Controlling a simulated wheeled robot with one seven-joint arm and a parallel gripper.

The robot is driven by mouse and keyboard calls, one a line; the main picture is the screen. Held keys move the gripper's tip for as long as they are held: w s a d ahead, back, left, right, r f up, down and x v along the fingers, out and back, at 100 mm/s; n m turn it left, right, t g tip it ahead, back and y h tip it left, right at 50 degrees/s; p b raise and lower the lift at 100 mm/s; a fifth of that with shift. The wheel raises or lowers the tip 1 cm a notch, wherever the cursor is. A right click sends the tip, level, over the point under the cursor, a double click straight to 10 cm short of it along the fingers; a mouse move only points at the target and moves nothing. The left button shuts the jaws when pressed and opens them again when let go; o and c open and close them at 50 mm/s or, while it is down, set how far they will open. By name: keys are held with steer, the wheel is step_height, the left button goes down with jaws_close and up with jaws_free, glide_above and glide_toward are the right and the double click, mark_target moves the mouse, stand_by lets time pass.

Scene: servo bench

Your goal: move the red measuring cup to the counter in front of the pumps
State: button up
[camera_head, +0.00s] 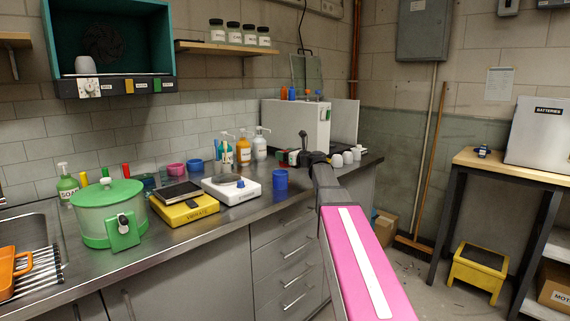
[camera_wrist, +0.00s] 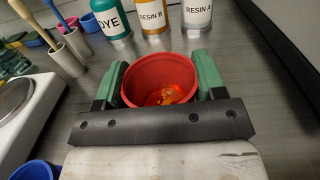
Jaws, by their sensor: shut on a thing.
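The red measuring cup (camera_wrist: 160,72) is between the green fingers of my gripper (camera_wrist: 162,78) in the wrist view, upright with some orange stuff inside. My gripper is shut on it. The pump bottles stand beyond the cup: teal DYE (camera_wrist: 112,20), orange RESIN B (camera_wrist: 153,20) and grey RESIN A (camera_wrist: 197,14). In the head view, my gripper (camera_head: 291,157) is over the counter (camera_head: 262,207), right of the orange pump bottle (camera_head: 243,151) and white pump bottle (camera_head: 260,146). The cup is mostly hidden there. I cannot tell whether it touches the counter.
A blue cup (camera_head: 280,179) stands on the counter near the front edge. The white stirrer plate (camera_head: 231,190), yellow VIBRATE device (camera_head: 187,209) and green pot (camera_head: 108,212) are farther left. A large pale box (camera_head: 300,124) stands behind my gripper. Small white cups (camera_head: 347,157) are at right.

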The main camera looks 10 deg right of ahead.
steer(key=shift+f, duration=1.8)
steer(key=shift+f, duration=0.1)
steer(key=o, duration=1)
steer(key=shift+o, duration=0.2)
steer(key=v, duration=1.2)
